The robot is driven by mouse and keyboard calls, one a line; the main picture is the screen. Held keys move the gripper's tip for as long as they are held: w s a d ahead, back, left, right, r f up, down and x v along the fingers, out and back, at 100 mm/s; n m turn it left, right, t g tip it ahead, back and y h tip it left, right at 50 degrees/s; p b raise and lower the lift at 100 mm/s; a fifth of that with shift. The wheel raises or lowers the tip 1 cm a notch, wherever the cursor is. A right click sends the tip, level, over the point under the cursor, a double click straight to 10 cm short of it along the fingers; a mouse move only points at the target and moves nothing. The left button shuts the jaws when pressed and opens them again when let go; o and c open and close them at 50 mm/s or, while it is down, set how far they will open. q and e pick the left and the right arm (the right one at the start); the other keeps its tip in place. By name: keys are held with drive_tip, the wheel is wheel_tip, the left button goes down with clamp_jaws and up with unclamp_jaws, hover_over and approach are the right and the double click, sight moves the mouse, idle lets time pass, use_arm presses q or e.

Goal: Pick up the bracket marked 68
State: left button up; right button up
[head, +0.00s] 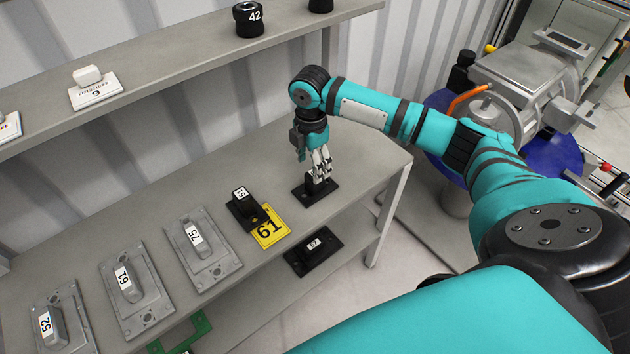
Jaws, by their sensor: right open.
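No label reading 68 can be made out. A black bracket (305,194) with a flat base plate lies at the right end of the middle shelf; its label is hidden. My right gripper (319,177) points down at this bracket, open, with its fingers at the raised part. I cannot tell whether they touch it. My left gripper is out of view.
A black bracket (313,252) lies below. The upper shelf (185,60) overhangs.

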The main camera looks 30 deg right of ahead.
drive_tip(key=shift+d+f+p, duration=0.2)
drive_tip(key=shift+f, duration=0.7)
drive_tip(key=shift+d+f+p, duration=0.15)
drive_tip(key=shift+d+f, duration=0.05)
drive_tip(key=shift+f, duration=0.7)
drive_tip(key=shift+d+f+p, duration=0.2)
drive_tip(key=shift+f, duration=0.7)
clamp_jaws()
drive_tip(key=shift+w+r, duration=0.1)
drive_tip(key=shift+r, duration=0.05)
